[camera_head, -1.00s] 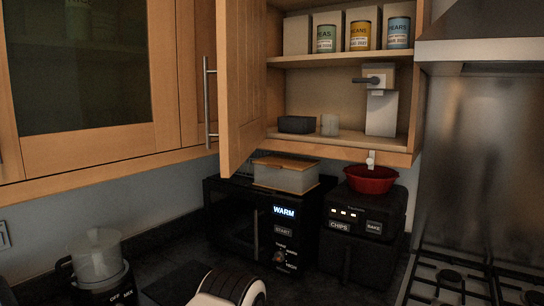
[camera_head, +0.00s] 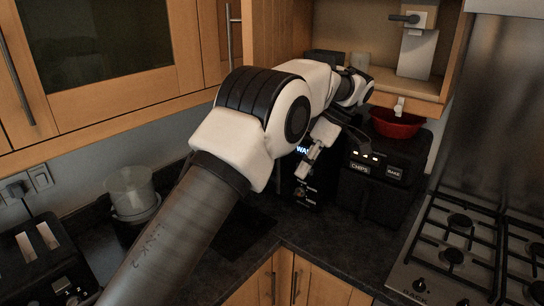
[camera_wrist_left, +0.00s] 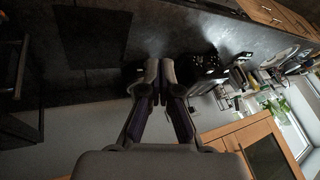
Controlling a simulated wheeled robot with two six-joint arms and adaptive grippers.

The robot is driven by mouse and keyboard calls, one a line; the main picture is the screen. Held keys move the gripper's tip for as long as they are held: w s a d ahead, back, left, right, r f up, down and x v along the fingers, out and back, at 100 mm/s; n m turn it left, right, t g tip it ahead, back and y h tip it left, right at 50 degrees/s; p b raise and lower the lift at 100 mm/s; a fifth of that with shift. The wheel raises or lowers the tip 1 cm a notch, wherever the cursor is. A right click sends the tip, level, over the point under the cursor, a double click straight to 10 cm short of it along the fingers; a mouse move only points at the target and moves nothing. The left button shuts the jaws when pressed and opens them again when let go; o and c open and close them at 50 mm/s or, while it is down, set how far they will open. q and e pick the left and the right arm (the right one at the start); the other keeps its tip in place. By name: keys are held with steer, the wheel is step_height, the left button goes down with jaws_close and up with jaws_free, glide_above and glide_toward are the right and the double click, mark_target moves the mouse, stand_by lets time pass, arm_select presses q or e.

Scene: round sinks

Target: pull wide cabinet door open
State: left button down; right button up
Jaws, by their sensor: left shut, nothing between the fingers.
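An upper wooden cabinet door (camera_head: 272,35) stands swung out from its cabinet, with the shelf inside exposed (camera_head: 355,50). A long metal bar handle (camera_head: 229,38) shows left of its edge. My left arm crosses in front of the door's lower part and hides it. My right gripper is not in view.
A glass-fronted cabinet door (camera_head: 108,88) is closed at left. A red bowl (camera_head: 396,124) sits on the black appliance (camera_head: 382,180) under the cabinet. A gas hob (camera_head: 460,240) is at right; a toaster (camera_head: 40,262) and blender (camera_head: 131,190) are at left.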

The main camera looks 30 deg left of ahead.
arm_select(q)
step_height(320, 180, up, 24)
steer(key=s+d+n+t+p, duration=0.1)
steer(key=s+n+t+p, duration=0.1)
steer(key=s+t+p, duration=0.1)
steer(key=s+a+f, duration=0.1)
steer(key=a+f, duration=0.6)
steer(key=f, duration=0.3)
steer(key=shift+s+p, duration=0.3)
steer(key=shift+s, duration=0.05)
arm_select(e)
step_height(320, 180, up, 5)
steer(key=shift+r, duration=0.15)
arm_select(q)
steer(key=shift+r, duration=0.1)
steer(key=s+a+m+b, duration=0.2)
steer(key=s+a, duration=0.2)
steer(key=a, duration=0.8)
steer(key=shift+s+m+t+y+b, duration=0.15)
steer(key=shift+m+t+y+b, duration=0.15)
steer(key=shift+t+b, duration=0.1)
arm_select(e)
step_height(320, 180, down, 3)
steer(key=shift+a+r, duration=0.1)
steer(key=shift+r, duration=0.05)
